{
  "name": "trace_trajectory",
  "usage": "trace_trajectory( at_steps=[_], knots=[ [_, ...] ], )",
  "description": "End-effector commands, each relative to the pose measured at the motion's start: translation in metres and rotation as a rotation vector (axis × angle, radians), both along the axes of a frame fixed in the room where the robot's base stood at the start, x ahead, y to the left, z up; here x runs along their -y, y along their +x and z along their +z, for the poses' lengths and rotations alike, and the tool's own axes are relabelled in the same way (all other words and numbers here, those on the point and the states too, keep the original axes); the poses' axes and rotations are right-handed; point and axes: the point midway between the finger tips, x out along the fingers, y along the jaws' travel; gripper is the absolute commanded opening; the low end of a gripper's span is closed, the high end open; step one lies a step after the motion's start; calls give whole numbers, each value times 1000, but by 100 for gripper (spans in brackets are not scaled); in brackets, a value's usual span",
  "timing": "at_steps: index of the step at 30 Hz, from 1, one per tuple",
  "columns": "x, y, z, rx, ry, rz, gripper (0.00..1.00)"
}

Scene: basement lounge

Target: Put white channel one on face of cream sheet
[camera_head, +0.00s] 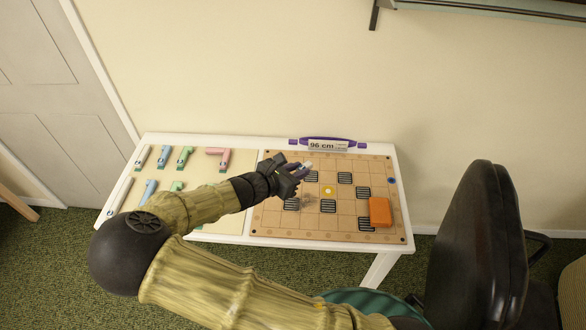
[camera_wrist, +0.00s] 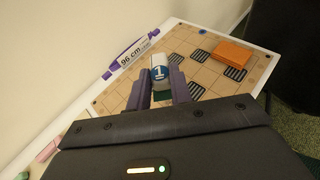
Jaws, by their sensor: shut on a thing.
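My gripper (camera_head: 298,171) is over the orange-tan gridded board (camera_head: 270,222), shut on a white piece. In the wrist view the white piece (camera_wrist: 159,62), with a blue band marked "1", sits between the two purple-grey fingers of my gripper (camera_wrist: 160,88). Only its end shows; the head view shows a small pale bit of it (camera_head: 307,165). It appears held above the board. The cream sheet (camera_head: 205,178) lies on the left of the white table, to the left of my gripper. My forearm covers part of the sheet.
The sheet bears several coloured channels: green (camera_head: 185,155), pink (camera_head: 222,154), blue (camera_head: 148,192) and a long white one (camera_head: 119,197). The board holds an orange block (camera_head: 380,212), striped squares and a yellow tile (camera_head: 327,190). A black chair (camera_head: 485,250) is at right.

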Motion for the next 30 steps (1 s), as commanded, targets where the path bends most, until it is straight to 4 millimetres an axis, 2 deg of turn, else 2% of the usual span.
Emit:
trace_trajectory(
  at_steps=[8, 14, 18, 21, 24, 30],
  knots=[
    [37, -10, -46, -2, -12, -48, 0],
    [83, -21, -87, 0, -12, -95, 0],
    [120, -29, -110, 0, -11, -126, 0],
    [142, -34, -121, 2, -8, -138, 0],
    [156, -36, -126, 1, -5, -141, 0],
    [162, -37, -128, 0, 0, -141, 0]
  ],
)
